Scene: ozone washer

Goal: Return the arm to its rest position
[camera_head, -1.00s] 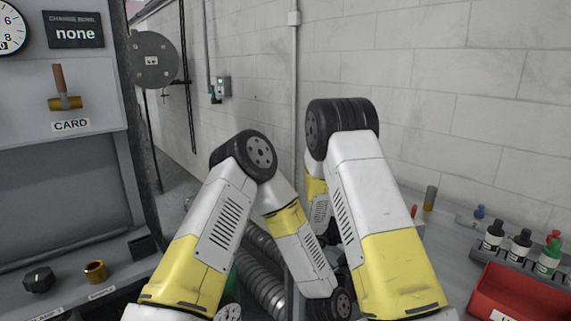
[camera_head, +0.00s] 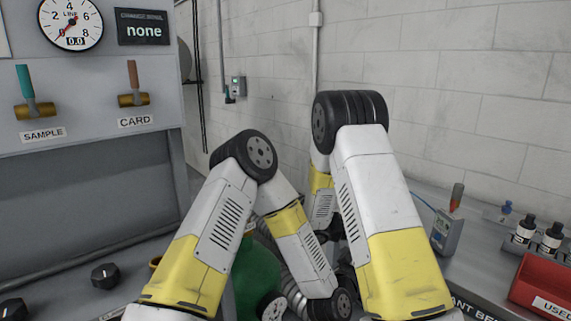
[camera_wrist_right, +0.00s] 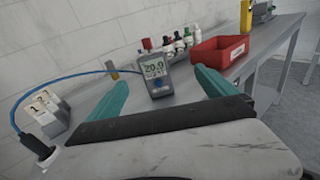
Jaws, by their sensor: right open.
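My two arms, white and yellow with black joints, stand folded up in the middle of the head view. My right gripper (camera_wrist_right: 160,77) shows in the right wrist view as two teal fingers spread wide apart, with nothing held between them. Beyond the fingers a handheld grey meter (camera_wrist_right: 154,72) stands upright on the bench, its display reading about 20.0. The right gripper is hidden behind my right arm in the head view. My left gripper cannot be seen in either view.
The meter (camera_head: 447,232), with a blue cable, stands just right of my right arm. A red bin (camera_head: 545,285) and several bottles (camera_head: 551,238) are on the right bench (camera_head: 480,262). A panel (camera_head: 90,75) with SAMPLE and CARD levers is at left. A green cylinder (camera_head: 258,278) is below.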

